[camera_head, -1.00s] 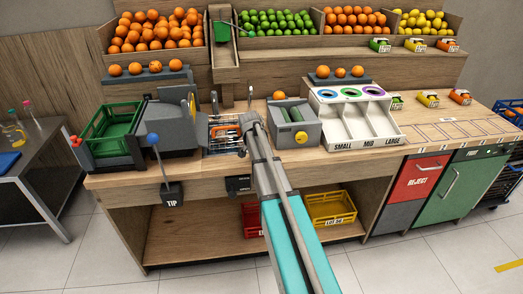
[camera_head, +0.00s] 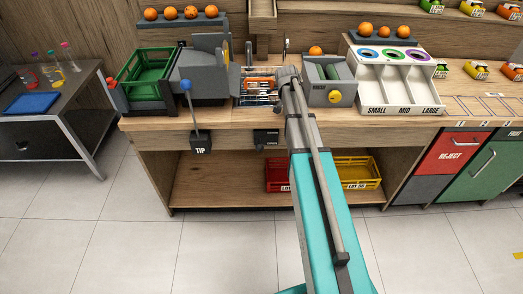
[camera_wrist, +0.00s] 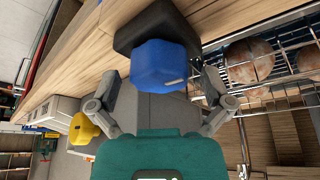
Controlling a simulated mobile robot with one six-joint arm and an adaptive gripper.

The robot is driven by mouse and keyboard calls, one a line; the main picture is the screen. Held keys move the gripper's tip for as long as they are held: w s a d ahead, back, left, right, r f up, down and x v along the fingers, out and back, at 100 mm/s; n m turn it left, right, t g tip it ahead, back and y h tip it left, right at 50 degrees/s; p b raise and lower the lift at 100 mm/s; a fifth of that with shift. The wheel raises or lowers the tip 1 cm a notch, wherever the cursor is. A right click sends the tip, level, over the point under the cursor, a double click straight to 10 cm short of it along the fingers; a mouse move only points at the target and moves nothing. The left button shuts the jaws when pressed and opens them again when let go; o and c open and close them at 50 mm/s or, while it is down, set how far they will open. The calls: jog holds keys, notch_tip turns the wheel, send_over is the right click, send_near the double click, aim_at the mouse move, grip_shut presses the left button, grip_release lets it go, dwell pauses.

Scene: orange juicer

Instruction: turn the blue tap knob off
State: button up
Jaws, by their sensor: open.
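The blue knob (camera_wrist: 160,66) shows in the wrist view on a dark base, with a small light mark on its face. My gripper (camera_wrist: 160,92) is open, with one finger to the left of the knob and one to the right. Whether either finger touches the knob I cannot tell. In the head view my gripper (camera_head: 287,74) is above the counter, between the sink and the grey box; the knob is hidden there behind my arm.
A wire rack (camera_wrist: 262,88) with round fruit lies close on the right in the wrist view. A grey box (camera_head: 320,90) with a yellow knob (camera_head: 335,97) stands right of my gripper. A blue-balled lever (camera_head: 187,87) marked TIP stands left. The sink (camera_head: 258,88) is beside my gripper.

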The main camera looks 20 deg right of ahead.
jog(key=shift+n+t+y, duration=0.6)
jog(key=shift+n, duration=1.3)
jog(key=shift+n+t+y, duration=0.3)
jog(key=shift+n+y, duration=0.5)
jog(key=shift+n, duration=1.4)
jog(key=shift+n+y, duration=0.7)
jog(key=shift+n, duration=1.1)
jog(key=shift+n+y, duration=0.8)
jog(key=shift+n, duration=1.2)
jog(key=w+p+v, duration=0.1)
jog(key=p+v, duration=1.2)
jog(key=v, duration=0.1)
jog(key=s+a+f+m+g+h+b, duration=0.1)
jog(key=s+a+f+b, duration=0.3)
jog(key=s+a, duration=0.5)
jog(key=s+a+f+m+g+b, duration=0.3)
jog(key=s+a, duration=0.6)
jog(key=a, duration=0.5)
notch_tip(320, 180, down, 3)
jog(key=shift+s+a+f+m+h+b, duration=0.1)
jog(key=shift+s+a+m+h+b, duration=0.25)
jog(key=shift+b, duration=0.7)
jog(key=shift+d, duration=0.1)
